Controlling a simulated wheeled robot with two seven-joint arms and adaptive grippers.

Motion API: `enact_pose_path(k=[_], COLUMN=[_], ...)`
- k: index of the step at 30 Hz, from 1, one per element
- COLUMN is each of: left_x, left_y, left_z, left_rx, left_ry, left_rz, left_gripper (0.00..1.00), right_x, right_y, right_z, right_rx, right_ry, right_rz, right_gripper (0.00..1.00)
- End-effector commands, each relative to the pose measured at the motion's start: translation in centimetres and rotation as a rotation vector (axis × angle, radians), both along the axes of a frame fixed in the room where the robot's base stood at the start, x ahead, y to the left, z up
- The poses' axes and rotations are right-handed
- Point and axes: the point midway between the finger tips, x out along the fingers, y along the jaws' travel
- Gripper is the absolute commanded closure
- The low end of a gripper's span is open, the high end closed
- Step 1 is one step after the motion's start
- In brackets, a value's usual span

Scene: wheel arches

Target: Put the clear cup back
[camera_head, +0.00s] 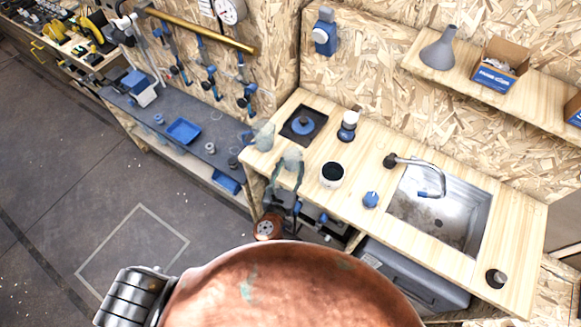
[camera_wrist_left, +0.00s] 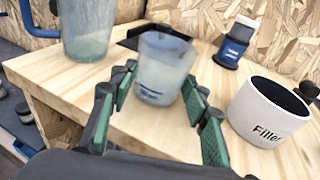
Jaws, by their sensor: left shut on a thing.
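The clear cup (camera_wrist_left: 163,62) is a frosted, slightly tapered cup, upright between the fingers of my left gripper (camera_wrist_left: 160,84). It also shows in the head view (camera_head: 292,156), over the left end of the wooden counter (camera_head: 370,207). My left gripper in the head view (camera_head: 288,176) is shut on the cup, with its green-padded fingers on either side. I cannot tell whether the cup's base touches the counter. A second clear container (camera_head: 264,137) stands at the counter's left edge; it also shows in the left wrist view (camera_wrist_left: 88,30). My right gripper is not in view.
A white pot marked "Filler" (camera_wrist_left: 268,112) stands right of the cup. Behind are a black square plate with a blue round piece (camera_head: 303,125) and a blue-and-white bottle (camera_head: 348,124).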

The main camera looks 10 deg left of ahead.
Motion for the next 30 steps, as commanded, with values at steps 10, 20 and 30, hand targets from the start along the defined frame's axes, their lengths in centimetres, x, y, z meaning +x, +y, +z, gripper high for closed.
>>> enact_pose_path(k=[10,20,30], left_x=[0.0,0.0,-5.7], left_y=[0.0,0.0,0.0], left_z=[-0.3,0.0,0.8], left_rx=[0.0,0.0,-0.001], left_ry=[0.0,0.0,0.004], left_rz=[0.0,0.0,-0.001], left_gripper=[0.4,0.39,0.39], right_x=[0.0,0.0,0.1], right_y=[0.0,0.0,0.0], right_z=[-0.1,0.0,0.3], right_rx=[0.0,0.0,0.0], right_ry=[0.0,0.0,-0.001], right_rz=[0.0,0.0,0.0], right_gripper=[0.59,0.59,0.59])
